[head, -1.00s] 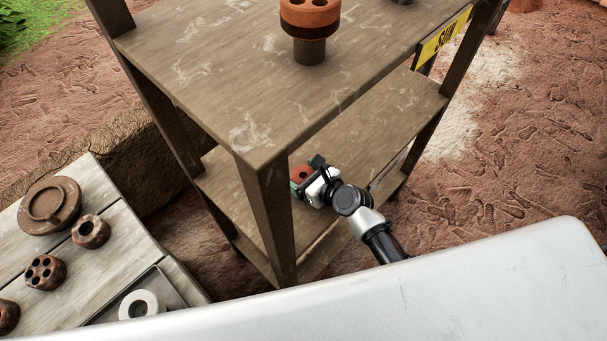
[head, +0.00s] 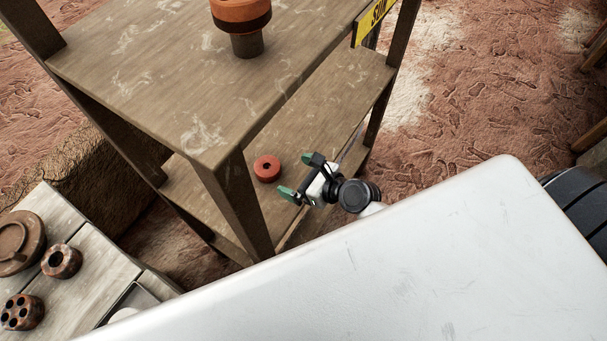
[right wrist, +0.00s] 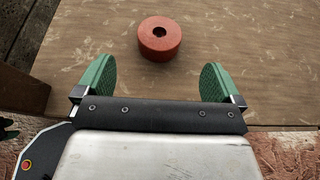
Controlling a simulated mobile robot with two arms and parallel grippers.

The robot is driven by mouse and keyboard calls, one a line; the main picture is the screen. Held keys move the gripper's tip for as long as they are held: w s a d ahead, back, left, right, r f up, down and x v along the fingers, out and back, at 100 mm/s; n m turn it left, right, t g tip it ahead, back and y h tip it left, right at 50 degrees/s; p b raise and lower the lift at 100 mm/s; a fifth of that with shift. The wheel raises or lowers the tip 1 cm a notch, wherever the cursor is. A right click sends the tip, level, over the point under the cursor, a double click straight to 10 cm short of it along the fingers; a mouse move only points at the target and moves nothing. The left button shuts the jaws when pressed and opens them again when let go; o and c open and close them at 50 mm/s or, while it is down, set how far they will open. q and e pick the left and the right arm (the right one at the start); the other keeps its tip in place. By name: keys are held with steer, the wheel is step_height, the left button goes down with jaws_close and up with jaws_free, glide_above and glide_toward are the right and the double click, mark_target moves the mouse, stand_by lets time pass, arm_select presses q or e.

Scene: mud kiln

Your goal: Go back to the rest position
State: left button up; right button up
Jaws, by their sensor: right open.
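My right gripper (head: 296,176) is open and empty at the front edge of the lower shelf (head: 300,130) of a wooden rack. Its green fingertips show wide apart in the right wrist view (right wrist: 158,82). A red ring-shaped piece with a hole (head: 267,168) lies flat on that shelf, a little beyond the fingertips and apart from them. It also shows in the right wrist view (right wrist: 160,39). My left gripper is not in view.
The rack's upper shelf (head: 150,70) carries an orange and dark stacked piece (head: 241,22). A front post (head: 238,205) stands left of my gripper. A bench (head: 90,285) with brown clay pieces is at left. Open ground (head: 460,120) lies to the right.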

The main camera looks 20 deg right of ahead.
steer(key=shift+v, duration=0.95)
steer(key=shift+w, duration=0.1)
